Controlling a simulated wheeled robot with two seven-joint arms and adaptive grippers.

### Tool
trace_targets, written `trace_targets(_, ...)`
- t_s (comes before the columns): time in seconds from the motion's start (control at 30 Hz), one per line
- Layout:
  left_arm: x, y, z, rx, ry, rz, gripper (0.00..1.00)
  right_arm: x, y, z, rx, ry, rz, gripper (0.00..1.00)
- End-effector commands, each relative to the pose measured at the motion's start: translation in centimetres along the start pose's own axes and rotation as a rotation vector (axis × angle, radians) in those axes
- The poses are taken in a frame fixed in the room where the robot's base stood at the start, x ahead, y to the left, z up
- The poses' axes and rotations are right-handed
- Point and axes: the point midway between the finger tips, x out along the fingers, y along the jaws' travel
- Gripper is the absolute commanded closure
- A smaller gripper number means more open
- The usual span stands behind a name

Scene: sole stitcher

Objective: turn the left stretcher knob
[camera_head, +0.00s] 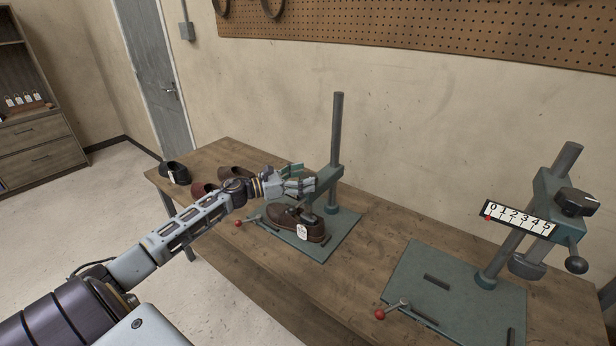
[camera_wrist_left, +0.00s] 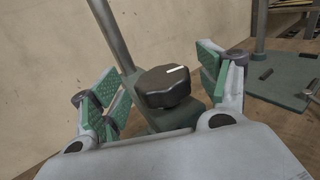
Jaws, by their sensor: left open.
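In the head view my left gripper hides this knob. My left gripper (camera_head: 302,186) is at the stretcher's upper arm. In the left wrist view my left gripper (camera_wrist_left: 156,78) is open, with green pads on both sides of the knob and gaps between. My right gripper is not in view.
The right stretcher (camera_head: 490,275) stands at the right with a number scale (camera_head: 518,218), a black knob (camera_head: 577,202) and a red-tipped lever (camera_head: 380,314). Several other shoes, one black (camera_head: 174,172), lie at the table's far left. Bare wooden table (camera_head: 375,235) separates the two stretchers.

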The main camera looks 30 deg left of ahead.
Motion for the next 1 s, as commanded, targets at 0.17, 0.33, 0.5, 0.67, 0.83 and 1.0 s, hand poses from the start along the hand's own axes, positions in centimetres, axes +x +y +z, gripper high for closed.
trace_targets(0.17,1.0,0.0,0.1,0.001,-0.001,0.0,0.24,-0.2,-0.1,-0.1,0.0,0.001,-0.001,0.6)
trace_targets(0.33,1.5,0.0,0.1,0.001,0.0,0.001,0.24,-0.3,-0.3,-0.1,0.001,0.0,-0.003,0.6)
trace_targets(0.5,1.7,0.0,0.0,0.001,0.001,0.0,0.24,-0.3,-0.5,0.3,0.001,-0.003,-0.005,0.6)
trace_targets(0.67,1.7,0.0,0.0,0.001,0.001,0.0,0.24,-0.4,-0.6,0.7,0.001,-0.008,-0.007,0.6)
trace_targets(0.83,1.7,0.0,0.0,0.001,0.001,0.0,0.37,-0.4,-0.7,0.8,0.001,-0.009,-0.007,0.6)
trace_targets(1.0,1.7,0.0,0.0,0.001,0.001,0.0,0.59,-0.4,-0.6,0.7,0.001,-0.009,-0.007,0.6)
